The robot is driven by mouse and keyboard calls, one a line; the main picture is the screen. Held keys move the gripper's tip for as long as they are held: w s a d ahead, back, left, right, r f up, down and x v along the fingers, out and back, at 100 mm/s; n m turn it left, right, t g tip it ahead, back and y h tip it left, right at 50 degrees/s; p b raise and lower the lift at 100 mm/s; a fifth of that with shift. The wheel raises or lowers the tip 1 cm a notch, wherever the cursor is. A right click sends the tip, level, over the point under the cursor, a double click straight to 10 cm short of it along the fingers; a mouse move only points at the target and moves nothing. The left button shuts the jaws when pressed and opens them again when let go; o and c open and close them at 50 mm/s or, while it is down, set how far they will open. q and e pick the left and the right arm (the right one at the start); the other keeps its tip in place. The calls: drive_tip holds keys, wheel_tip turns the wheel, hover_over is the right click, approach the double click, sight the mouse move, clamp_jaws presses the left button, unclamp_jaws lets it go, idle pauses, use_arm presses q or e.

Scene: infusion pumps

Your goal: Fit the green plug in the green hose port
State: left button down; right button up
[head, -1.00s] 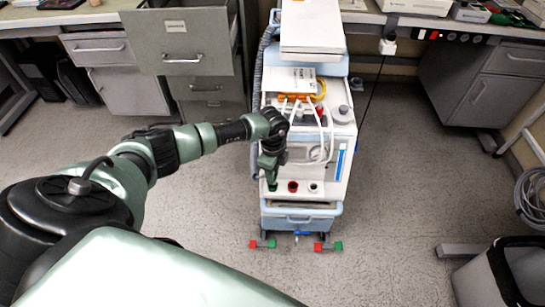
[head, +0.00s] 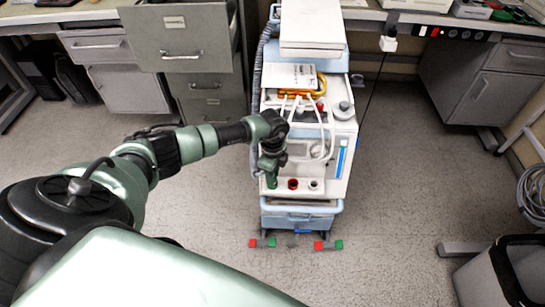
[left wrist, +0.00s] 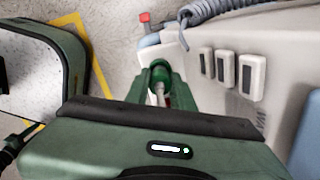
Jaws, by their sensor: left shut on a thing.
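The pump machine (head: 345,150) is a white cart unit with a row of hose ports low on its front. The red port (head: 292,184) and a pale port with a dark centre (head: 314,185) show clearly. At the row's left end, green (head: 271,182) shows right under my left gripper (head: 271,173); I cannot tell plug from port there. In the left wrist view, the fingers (left wrist: 159,84) are shut on a green piece, seemingly the green plug (left wrist: 159,70). How far it sits in the port is hidden. My right gripper is out of view.
White hoses (head: 326,135) hang over the machine's front, close to my left gripper. An open drawer (head: 182,55) juts out at the back left. A waste bin (head: 480,275) stands at the right. The floor between is clear.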

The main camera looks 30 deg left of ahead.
use_arm(q)
drive_tip(key=shift+f, duration=0.3)
drive_tip(key=shift+f, duration=0.1)
drive_tip(key=c, duration=1.1)
unclamp_jaws()
drive_tip(key=shift+a, duration=0.1)
